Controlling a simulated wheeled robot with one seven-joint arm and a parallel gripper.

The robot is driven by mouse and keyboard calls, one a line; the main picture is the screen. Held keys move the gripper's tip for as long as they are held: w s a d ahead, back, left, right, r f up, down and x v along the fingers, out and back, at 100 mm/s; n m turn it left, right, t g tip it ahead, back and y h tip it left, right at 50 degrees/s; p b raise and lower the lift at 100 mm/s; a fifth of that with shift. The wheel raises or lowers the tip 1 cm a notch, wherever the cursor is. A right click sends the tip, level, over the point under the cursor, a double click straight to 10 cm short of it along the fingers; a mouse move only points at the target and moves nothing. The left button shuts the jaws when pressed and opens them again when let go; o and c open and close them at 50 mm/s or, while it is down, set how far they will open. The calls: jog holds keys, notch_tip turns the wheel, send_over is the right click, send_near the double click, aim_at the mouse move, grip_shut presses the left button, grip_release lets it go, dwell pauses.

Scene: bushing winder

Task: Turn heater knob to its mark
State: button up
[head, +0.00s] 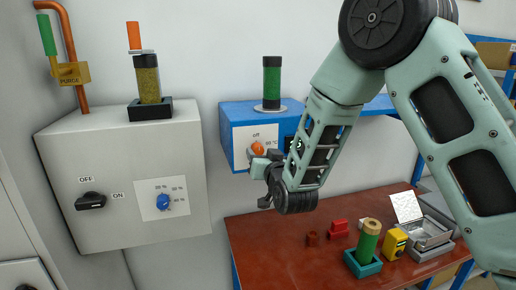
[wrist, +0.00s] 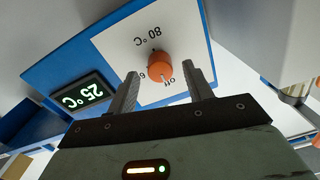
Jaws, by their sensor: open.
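The orange heater knob (head: 257,149) is on a white plate on the front of a blue box (head: 226,135). In the wrist view, seen upside down, the knob (wrist: 160,67) has a pale line that points toward the "off" label. An "80 °C" label (wrist: 148,35) is on its far side, and another label starting with 6 is partly hidden. My gripper (wrist: 161,72) is open, with one finger on each side of the knob and a visible gap to each. In the head view my gripper (head: 264,166) is just below the knob.
The box's display (wrist: 82,97) reads 25 °C. A grey cabinet (head: 125,180) with a black switch (head: 90,201) and a blue knob (head: 163,202) stands left. The red-brown table (head: 270,255) below holds several small parts.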

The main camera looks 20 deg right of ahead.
jog(key=shift+w, duration=0.1)
jog(key=c, duration=1)
